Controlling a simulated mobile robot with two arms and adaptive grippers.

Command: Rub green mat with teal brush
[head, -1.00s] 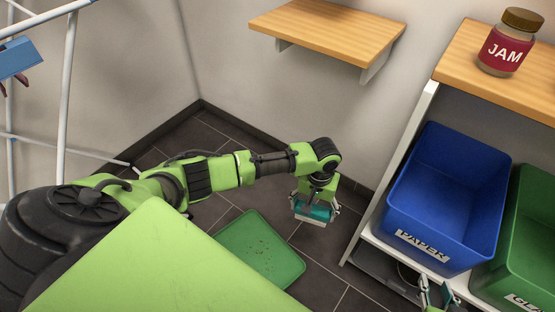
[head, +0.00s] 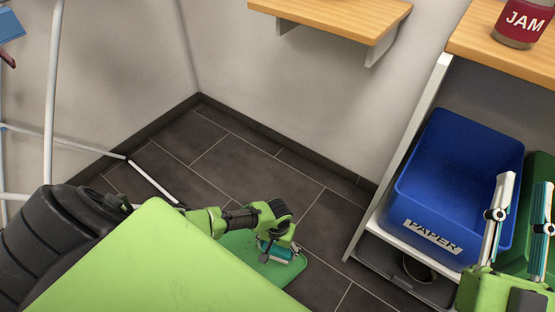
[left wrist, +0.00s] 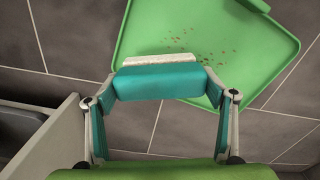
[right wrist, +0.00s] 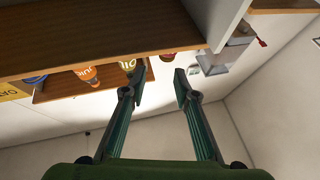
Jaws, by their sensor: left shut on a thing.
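The green mat (head: 293,277) lies on the floor, partly hidden by my left arm and body in the head view. In the left wrist view the mat (left wrist: 150,28) has brown specks scattered near its middle. My left gripper (head: 277,254) is shut on the teal brush (head: 281,250). The left wrist view shows the teal brush (left wrist: 158,83) held between both fingers, its pale bristles over the mat's near edge. I cannot tell whether the bristles touch the mat. My right gripper (head: 524,186) is open and empty, raised in front of the bins at the right.
A shelf unit at the right holds a blue paper bin (head: 456,182), a green bin (head: 540,167) and a jam jar (head: 521,22) on top. A wooden wall shelf (head: 335,18) juts out above. A white rack (head: 50,110) stands at the left. Dark floor tiles beyond the mat are clear.

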